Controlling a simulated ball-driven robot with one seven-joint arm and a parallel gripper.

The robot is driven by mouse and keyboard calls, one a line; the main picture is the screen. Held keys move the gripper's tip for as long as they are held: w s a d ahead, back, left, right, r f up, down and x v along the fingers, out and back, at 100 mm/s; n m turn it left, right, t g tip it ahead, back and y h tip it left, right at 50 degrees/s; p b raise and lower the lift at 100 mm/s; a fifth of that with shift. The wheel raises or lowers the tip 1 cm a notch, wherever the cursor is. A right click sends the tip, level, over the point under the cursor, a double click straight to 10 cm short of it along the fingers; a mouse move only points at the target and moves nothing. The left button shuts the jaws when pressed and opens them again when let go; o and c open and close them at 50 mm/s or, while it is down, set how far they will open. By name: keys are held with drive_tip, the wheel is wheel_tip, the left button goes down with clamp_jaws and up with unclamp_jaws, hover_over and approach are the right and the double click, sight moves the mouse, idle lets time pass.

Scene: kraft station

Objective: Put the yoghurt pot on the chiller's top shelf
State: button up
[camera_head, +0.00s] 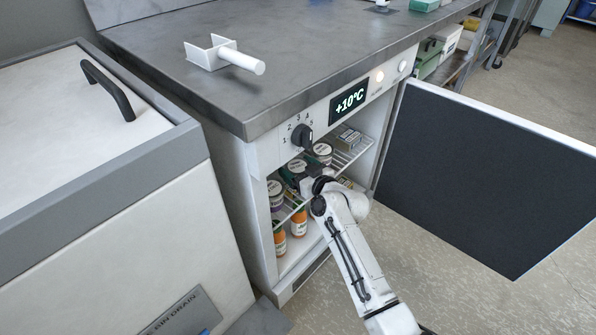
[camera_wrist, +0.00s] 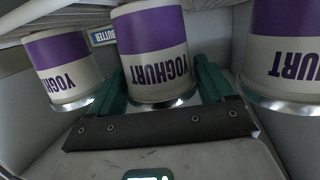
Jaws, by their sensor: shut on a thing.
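The yoghurt pot (camera_wrist: 152,50), white with a purple band, sits between the two green fingers of my gripper (camera_wrist: 162,78). The wrist view shows it upside down, its silver rim towards the palm side. My gripper is shut on this pot inside the open chiller (camera_head: 262,225), at the level of the top wire shelf (camera_head: 341,160). The arm covers part of this spot in the head view, where the pot (camera_head: 294,168) shows partly. I cannot tell whether its base touches the shelf.
Other yoghurt pots stand close on both sides, one at the left (camera_head: 274,190) and one at the right (camera_head: 322,151). Small butter boxes (camera_head: 347,137) lie at the shelf's right. Orange bottles (camera_head: 299,222) stand below. The open door (camera_head: 480,180) bounds the right side.

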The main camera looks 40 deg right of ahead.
drive_tip(key=shift+f, duration=0.1)
drive_tip(key=o, duration=1.1)
